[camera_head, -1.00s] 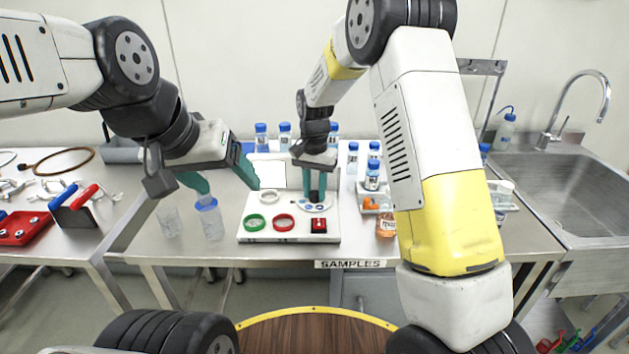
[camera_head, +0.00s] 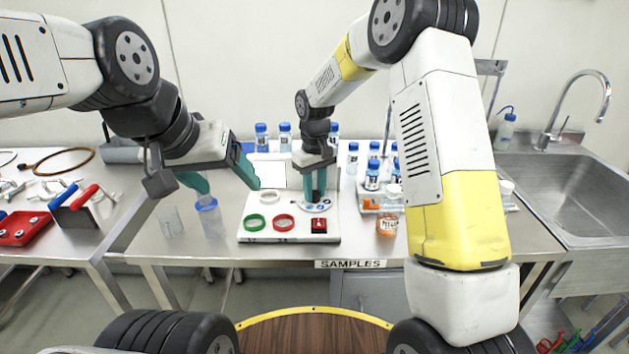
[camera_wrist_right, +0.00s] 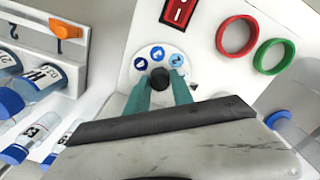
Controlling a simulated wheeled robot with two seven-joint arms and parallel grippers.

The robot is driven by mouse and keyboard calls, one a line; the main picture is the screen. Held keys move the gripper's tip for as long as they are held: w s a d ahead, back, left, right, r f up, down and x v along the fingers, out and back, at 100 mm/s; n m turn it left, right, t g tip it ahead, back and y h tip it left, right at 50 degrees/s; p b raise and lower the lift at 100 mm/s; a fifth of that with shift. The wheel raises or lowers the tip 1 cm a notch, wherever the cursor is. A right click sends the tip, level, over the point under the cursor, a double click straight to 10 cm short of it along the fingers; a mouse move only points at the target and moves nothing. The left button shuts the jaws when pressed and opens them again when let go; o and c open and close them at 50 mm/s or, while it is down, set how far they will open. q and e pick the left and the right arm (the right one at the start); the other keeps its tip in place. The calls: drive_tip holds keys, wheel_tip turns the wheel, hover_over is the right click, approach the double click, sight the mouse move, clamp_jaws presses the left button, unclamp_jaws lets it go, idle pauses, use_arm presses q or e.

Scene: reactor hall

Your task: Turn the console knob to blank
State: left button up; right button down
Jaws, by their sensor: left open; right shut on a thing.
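The white console (camera_head: 262,237) stands on the steel table, with a round pale dial plate (camera_wrist_right: 132,71) at its right side. Its black knob (camera_wrist_right: 158,77) sits at the middle of the plate. Blue round marks (camera_wrist_right: 157,53) lie around the knob; their symbols are too small to read surely. My right gripper (camera_head: 316,196) points down over the dial and is shut on the knob, with its teal fingers at the knob's sides in the wrist view (camera_wrist_right: 161,88). The fingers hide part of the plate. My left gripper (camera_head: 228,184) is open and empty, left of the console.
The console also bears a green ring (camera_head: 254,222), a red ring (camera_head: 284,223) and a red switch (camera_head: 319,225). Blue-capped vials (camera_head: 372,176) and an orange jar (camera_head: 387,224) stand close on the right.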

sight(315, 192)
drive_tip(key=n, duration=0.6)
drive_tip(key=shift+r+n, duration=0.1)
drive_tip(key=shift+n, duration=0.2)
idle(0.5)
drive_tip(key=c, duration=1.1)
unclamp_jaws()
wheel_tip(315, 192, up, 7)
drive_tip(key=shift+f, duration=0.1)
drive_tip(key=shift+r, duration=0.45)
